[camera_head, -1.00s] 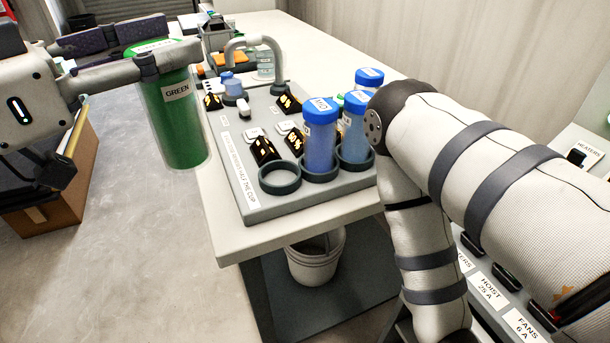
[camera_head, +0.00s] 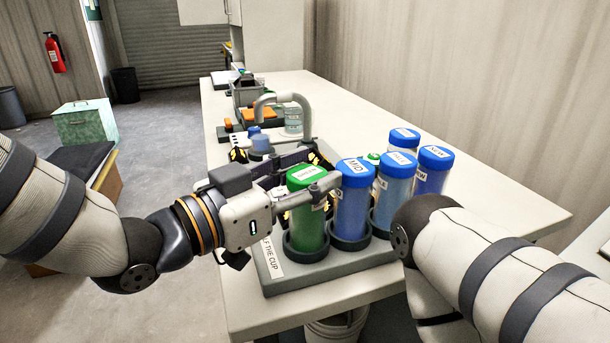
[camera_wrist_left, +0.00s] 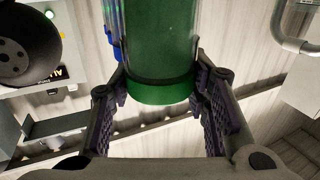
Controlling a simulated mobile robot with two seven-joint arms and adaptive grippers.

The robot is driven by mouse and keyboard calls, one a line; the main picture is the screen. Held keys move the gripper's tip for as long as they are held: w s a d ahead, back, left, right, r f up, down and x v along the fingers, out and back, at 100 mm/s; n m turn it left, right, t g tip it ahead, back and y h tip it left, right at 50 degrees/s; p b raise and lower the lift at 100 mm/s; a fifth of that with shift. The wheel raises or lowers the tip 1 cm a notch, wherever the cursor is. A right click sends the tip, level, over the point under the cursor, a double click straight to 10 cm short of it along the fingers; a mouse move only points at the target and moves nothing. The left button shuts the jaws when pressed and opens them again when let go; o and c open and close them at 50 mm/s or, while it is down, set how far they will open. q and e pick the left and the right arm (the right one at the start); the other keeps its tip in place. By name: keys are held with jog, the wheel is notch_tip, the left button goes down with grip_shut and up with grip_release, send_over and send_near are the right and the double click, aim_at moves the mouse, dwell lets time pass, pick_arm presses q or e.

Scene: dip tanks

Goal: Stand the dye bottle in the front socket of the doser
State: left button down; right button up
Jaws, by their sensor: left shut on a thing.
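The dye bottle (camera_head: 308,225) is green with a green cap. It stands upright at the near left end of the doser (camera_head: 330,274), its lower end inside the front socket (camera_head: 306,252), a dark ring. I cannot tell whether it rests on the bottom. My left gripper (camera_head: 318,172) is shut on the bottle near its cap, one finger on each side. The left wrist view shows the green bottle (camera_wrist_left: 163,45) between the fingers. My right arm enters from the right; its gripper is out of view.
Several blue-capped bottles stand close behind and right of the green one, the nearest labelled MID (camera_head: 352,210). A grey curved pipe (camera_head: 283,98) rises at the doser's far end. The table (camera_head: 480,190) is clear on the right. A white bucket (camera_head: 337,328) is below.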

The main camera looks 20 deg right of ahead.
pick_arm(q)
jog(key=shift+f, duration=0.15)
jog(key=c, duration=0.9)
grip_release()
jog(key=shift+a+r, duration=0.25)
jog(key=v, duration=1.1)
jog(key=shift+s+a+p, duration=0.25)
jog(key=shift+a+p, duration=0.05)
pick_arm(e)
jog(key=shift+w+r, duration=0.35)
